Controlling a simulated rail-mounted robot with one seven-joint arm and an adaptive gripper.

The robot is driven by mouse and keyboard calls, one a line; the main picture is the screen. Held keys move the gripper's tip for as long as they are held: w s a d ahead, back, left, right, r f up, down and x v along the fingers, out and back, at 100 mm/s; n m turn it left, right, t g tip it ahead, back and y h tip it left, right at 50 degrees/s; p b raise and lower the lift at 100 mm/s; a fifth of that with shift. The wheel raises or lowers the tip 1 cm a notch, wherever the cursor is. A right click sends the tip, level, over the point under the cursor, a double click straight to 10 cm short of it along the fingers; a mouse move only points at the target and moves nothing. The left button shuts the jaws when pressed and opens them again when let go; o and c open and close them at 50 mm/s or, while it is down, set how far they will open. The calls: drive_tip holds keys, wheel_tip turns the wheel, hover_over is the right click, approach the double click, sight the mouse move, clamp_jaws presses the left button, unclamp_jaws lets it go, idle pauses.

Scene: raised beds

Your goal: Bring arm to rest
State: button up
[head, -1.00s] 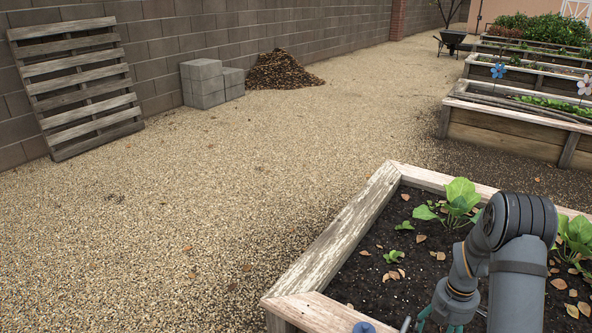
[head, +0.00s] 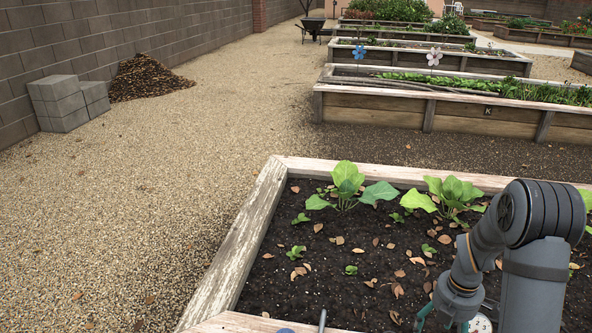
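My arm reaches in from the lower right of the head view, bent at a dark grey joint over the near raised bed (head: 238,243). Teal parts of my gripper (head: 448,321) show at the bottom edge, over the soil. Its fingertips are cut off by the frame, so I cannot tell whether it is open or shut, or what it holds. A white rounded thing (head: 480,324) shows beside the teal parts, partly hidden by my arm.
The near bed holds dark soil, leafy plants (head: 347,188) and dry leaves. A grey thin piece (head: 322,320) shows at its front edge. Planted beds (head: 430,105) stand behind. Open gravel (head: 130,210) lies left, with grey blocks (head: 62,105) and a mulch pile (head: 145,80) by the wall.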

drive_tip(key=w+a+f+b, duration=0.2)
drive_tip(key=w+a+f, duration=0.1)
drive_tip(key=w+a, duration=0.1)
drive_tip(key=shift+w+f, duration=0.15)
drive_tip(key=shift+w, duration=0.15)
drive_tip(key=shift+a, duration=0.15)
